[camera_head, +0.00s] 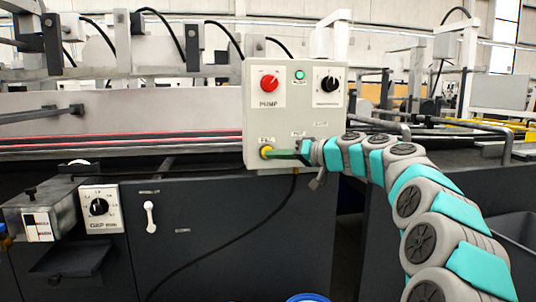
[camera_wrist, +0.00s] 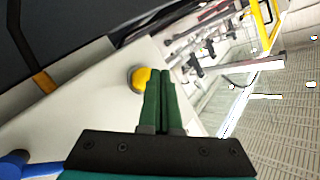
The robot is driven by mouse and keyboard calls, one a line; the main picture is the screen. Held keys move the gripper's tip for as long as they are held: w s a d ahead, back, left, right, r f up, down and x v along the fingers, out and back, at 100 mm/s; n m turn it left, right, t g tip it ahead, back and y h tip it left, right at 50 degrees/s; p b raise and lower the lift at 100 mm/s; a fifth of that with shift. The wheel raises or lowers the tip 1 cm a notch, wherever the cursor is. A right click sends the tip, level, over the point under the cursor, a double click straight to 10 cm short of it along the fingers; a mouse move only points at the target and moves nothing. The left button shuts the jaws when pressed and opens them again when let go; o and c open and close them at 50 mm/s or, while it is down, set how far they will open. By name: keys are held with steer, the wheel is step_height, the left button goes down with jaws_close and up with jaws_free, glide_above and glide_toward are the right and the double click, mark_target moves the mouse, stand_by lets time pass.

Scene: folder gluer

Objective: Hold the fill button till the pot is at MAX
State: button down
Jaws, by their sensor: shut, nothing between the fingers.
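The yellow fill button (camera_head: 265,152) is at the lower left of the light grey control box (camera_head: 295,105). My gripper (camera_head: 273,153) is shut and empty, with its green fingers pointing left at the button. In the wrist view the closed fingertips (camera_wrist: 160,72) overlap the right edge of the yellow button (camera_wrist: 140,77). I cannot tell whether they press it or only lie in front of it. A greyish box (camera_head: 66,203) at the far left, with a black, white and red label, looks like the pot. Its level cannot be read.
The control box also carries a red PUMP knob (camera_head: 269,83), a green lamp (camera_head: 299,75) and a black dial (camera_head: 329,84). A gap dial (camera_head: 99,207) and a white lever (camera_head: 150,217) are on the dark panel. A black cable hangs below the box. A blue rim (camera_head: 307,298) shows at the bottom.

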steer(key=shift+w, duration=0.15)
steer(key=shift+w+a, duration=0.15)
steer(key=shift+w, duration=0.1)
steer(key=shift+w+a, duration=0.1)
steer(key=shift+w, duration=0.4)
stand_by(0.8)
stand_by(1.2)
steer(key=shift+s+d+b, duration=0.25)
steer(key=shift+s+b, duration=0.5)
steer(key=shift+s, duration=0.15)
